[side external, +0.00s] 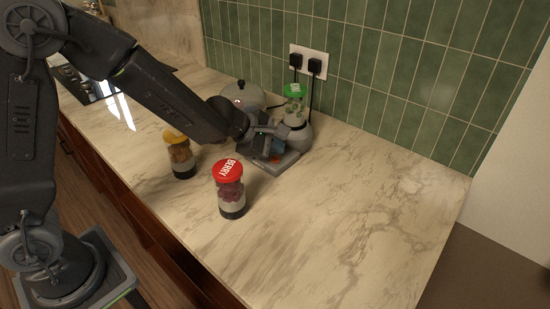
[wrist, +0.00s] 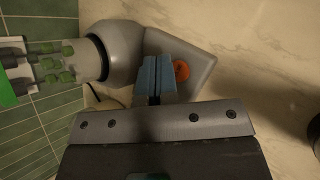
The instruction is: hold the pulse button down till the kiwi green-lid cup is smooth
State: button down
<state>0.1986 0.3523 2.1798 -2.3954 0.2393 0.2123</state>
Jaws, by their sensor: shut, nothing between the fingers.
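The green-lid cup (side external: 295,105) stands on the grey blender base (side external: 291,157) near the wall, with green chunks visible inside. In the wrist view the cup (wrist: 50,64) lies at the left, showing separate green pieces and whitish parts. The round orange-red button (wrist: 181,71) is on the flat front part of the base (wrist: 195,48). My gripper (wrist: 157,60) is shut and empty, its blue fingertips over the base just beside the button, partly overlapping its edge in this view. I cannot tell whether they touch or press it. In the side view my gripper (side external: 268,150) is low over the base.
A red-lid cup marked BERRY (side external: 230,190) and a yellow-lid cup (side external: 180,156) stand on the marble counter (side external: 330,220) in front. A rounded grey pot or kettle (side external: 243,93) is behind my arm. Two black plugs (side external: 315,66) sit in the wall outlet. The right counter is clear.

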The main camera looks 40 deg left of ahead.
aim_at(275, 160)
jog(key=shift+f, duration=0.1)
dwell(0.7)
jog(key=shift+f, duration=0.3)
jog(key=shift+f, duration=0.4)
dwell(1.6)
dwell(1.1)
jog(key=shift+r, duration=0.8)
jog(key=shift+r, duration=2.55)
